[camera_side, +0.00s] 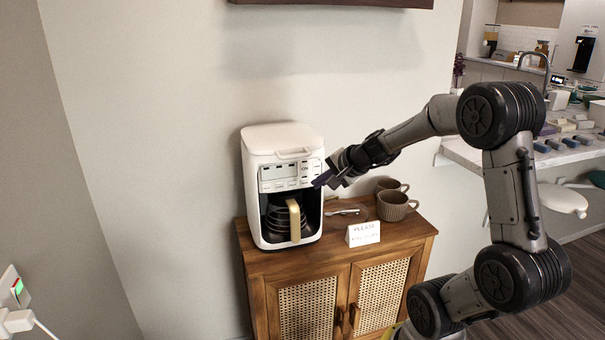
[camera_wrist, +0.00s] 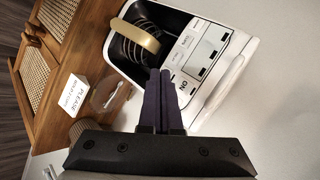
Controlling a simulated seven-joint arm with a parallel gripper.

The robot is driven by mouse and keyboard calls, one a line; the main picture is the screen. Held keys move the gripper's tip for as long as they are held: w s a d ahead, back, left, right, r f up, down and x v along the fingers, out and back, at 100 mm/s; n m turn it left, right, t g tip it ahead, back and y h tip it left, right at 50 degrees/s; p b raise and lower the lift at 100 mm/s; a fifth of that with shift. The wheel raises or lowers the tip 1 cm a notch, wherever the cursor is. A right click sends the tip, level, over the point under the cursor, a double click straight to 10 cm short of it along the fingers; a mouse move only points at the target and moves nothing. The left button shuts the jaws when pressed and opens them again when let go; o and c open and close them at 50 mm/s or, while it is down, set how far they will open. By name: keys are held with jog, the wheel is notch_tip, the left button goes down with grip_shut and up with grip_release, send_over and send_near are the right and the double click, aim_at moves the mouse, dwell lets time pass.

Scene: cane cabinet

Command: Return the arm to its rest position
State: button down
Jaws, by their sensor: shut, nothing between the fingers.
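My gripper (camera_side: 322,180) is shut and empty, held at the right front of the white coffee maker (camera_side: 283,143), near its button panel. In the wrist view, the dark fingers of my gripper (camera_wrist: 161,76) lie together, pointing toward the coffee maker (camera_wrist: 232,70) and its "ON" button (camera_wrist: 184,84). I cannot tell whether the fingertips touch the panel. The carafe with its tan handle (camera_side: 294,219) sits inside the machine's bay.
The coffee maker stands on a wooden cane cabinet (camera_side: 335,262). Two brown mugs (camera_side: 394,206), a spoon (camera_side: 342,212) and a white "PLEASE" card (camera_side: 363,233) are to its right. A dark shelf (camera_side: 335,3) is above. A counter (camera_side: 560,152) stands behind my arm.

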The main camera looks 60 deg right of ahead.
jog(key=w+a+r+n+t+y, duration=0.1)
jog(key=w+a+r+n, duration=0.15)
jog(key=a, duration=0.35)
jog(key=w+a+r+n+t+y, duration=0.1)
jog(key=a+r+n, duration=0.1)
jog(key=a+r, duration=0.25)
jog(key=s+a+r+n+y, duration=0.1)
jog(key=s+a+n, duration=0.15)
jog(key=a, duration=0.35)
jog(key=s+a+r+n+y, duration=0.1)
jog(key=a+r+n+y, duration=0.1)
jog(key=a+n, duration=0.3)
jog(key=s+a+f+n+g+y, duration=0.1)
jog(key=s+a+n+g, duration=0.1)
jog(key=s+a+n, duration=0.35)
jog(key=s+d+f+n+g+h, duration=0.2)
jog(key=s+f, duration=0.3)
jog(key=s, duration=0.6)
jog(key=shift+d+f+g, duration=0.3)
jog(key=shift+d+g, duration=0.1)
jog(key=shift+g, duration=0.3)
jog(key=shift+s+n, duration=0.1)
jog(key=shift+n, duration=0.15)
